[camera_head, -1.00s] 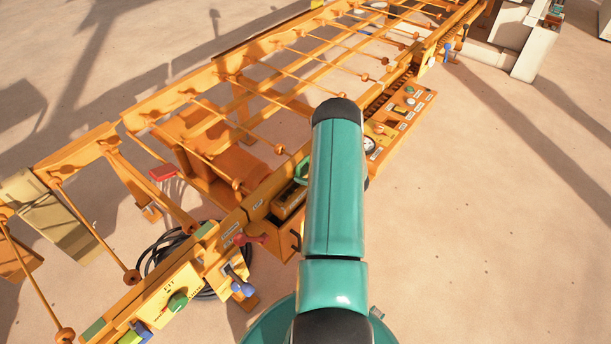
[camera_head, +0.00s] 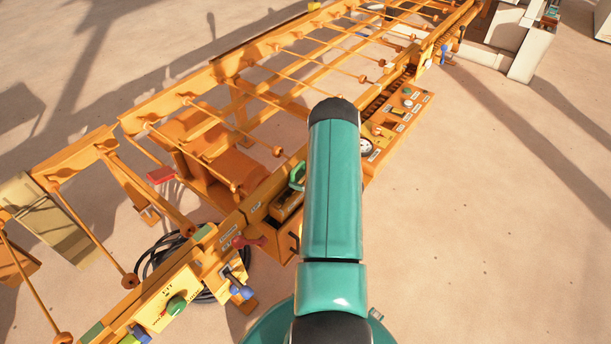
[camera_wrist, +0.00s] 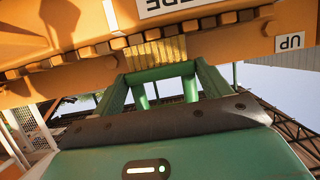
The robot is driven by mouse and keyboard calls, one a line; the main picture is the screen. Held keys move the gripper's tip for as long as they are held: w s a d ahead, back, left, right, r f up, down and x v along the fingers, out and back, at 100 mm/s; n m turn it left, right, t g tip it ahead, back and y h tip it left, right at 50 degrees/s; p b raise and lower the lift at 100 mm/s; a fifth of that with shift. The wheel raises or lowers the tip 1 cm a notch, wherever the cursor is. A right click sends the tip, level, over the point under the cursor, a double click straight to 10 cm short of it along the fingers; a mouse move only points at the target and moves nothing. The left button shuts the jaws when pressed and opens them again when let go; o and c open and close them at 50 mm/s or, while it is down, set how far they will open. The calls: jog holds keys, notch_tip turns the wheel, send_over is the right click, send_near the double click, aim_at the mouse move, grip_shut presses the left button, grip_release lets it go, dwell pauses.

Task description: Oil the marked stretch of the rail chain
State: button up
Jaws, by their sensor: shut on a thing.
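In the wrist view, the rail chain (camera_wrist: 95,50) is a row of brown blocks along an orange rail. My gripper (camera_wrist: 162,72) faces it with green fingers either side of a yellow, ridged, brush-like block (camera_wrist: 154,53), on which it appears shut. The block lies right at the chain; I cannot tell whether it touches. In the head view, the dark toothed chain (camera_head: 372,107) runs along the orange frame, and my teal arm hides the gripper and the work spot.
A control panel (camera_head: 405,112) with knobs and a gauge stands right of the rail. A green handle (camera_head: 297,175) sits by an orange box left of my arm. Red (camera_head: 248,242) and blue (camera_head: 241,291) levers are nearer. Black cable (camera_head: 155,255) lies on the sand. Open sand lies right.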

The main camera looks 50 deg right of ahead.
jog(key=shift+s+a, duration=0.2)
jog(key=shift+a, duration=6.55)
jog(key=shift+r, duration=0.1)
jog(key=shift+r, duration=2.95)
jog(key=shift+r, duration=0.1)
jog(key=shift+r, duration=1.45)
